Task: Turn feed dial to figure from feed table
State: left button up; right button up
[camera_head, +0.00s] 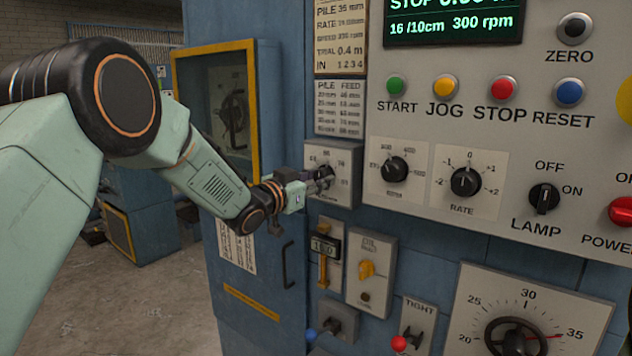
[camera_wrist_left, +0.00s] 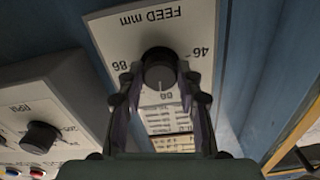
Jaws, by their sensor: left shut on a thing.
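The feed dial is a round dark knob on a pale plate (camera_head: 342,160) on the blue cabinet. In the left wrist view its plate is upside down, marked "FEED mm", and the dark feed dial (camera_wrist_left: 160,70) sits between my fingers. Its pale mark runs toward the picture's lower side, near a figure too small to read surely. My left gripper (camera_head: 322,178) is shut on the feed dial; it also shows in the left wrist view (camera_wrist_left: 158,84). The feed table, headed "PILE FEED" (camera_head: 340,108), hangs above the plate; its rows are blurred. My right gripper is out of view.
Right of the feed plate are an RPM knob (camera_head: 394,169) and a RATE knob (camera_head: 466,182). A cabinet handle (camera_head: 288,264) stands below my left wrist.

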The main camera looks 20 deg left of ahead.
pick_arm(q)
jog(key=m+b, duration=0.1)
jog(key=m, duration=0.3)
jog(key=shift+b, duration=0.35)
jog(key=shift+m+b, duration=0.95)
jog(key=shift+m, duration=1.05)
jog(key=shift+r, duration=0.1)
jog(key=o, duration=1.1)
jog(key=shift+o, duration=0.2)
jog(key=v, duration=1.2)
